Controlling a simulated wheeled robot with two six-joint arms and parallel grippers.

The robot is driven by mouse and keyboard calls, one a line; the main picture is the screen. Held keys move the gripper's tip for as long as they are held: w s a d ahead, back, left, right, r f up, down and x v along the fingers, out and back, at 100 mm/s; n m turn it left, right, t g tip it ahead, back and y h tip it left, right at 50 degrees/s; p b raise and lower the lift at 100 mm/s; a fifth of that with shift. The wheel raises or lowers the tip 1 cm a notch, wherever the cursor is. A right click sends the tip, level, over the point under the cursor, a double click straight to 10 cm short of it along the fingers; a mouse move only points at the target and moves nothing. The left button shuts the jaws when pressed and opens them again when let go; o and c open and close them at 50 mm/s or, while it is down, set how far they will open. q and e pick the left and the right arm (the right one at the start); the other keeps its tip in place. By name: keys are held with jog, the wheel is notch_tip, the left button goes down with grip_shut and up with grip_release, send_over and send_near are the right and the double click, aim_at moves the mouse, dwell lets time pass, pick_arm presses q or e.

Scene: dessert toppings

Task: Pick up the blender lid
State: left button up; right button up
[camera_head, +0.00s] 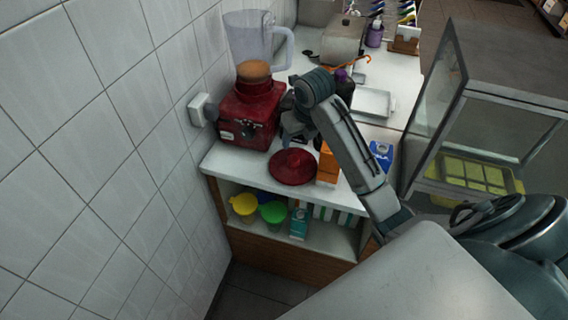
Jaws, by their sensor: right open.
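The dark red round blender lid (291,168) lies flat on the white counter near its front edge. The blender has a red base (246,116) and a clear jug (249,38) with something brown at its bottom. It stands on the counter by the tiled wall, left of and behind the lid. My right gripper (293,138) is open and points down, above and just behind the lid, close to the blender base. No contact with the lid is visible. My left gripper is out of view.
An orange carton (327,165) stands close to the lid's right, with a blue and white carton (381,156) beyond. A white tray (373,102) lies behind. A glass case (490,110) is at the right. Yellow (244,205) and green (273,213) cups sit on the shelf below.

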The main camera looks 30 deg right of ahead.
jog(key=b, duration=0.5)
send_over(294, 158)
jog(key=s, duration=0.2)
jog(key=x, duration=0.2)
jog(key=s+x, duration=0.1)
jog(key=x, duration=0.2)
jog(key=shift+a+f, duration=0.1)
jog(key=shift+f, duration=0.05)
jog(key=shift+w+f, duration=0.15)
jog(key=shift+f, duration=0.05)
jog(key=shift+f+p, duration=0.15)
jog(key=shift+p, duration=0.2)
jog(key=p+x, duration=0.1)
jog(key=x, duration=0.3)
jog(key=shift+w+f, duration=0.1)
jog(key=shift+f, duration=0.15)
jog(key=c, duration=1.1)
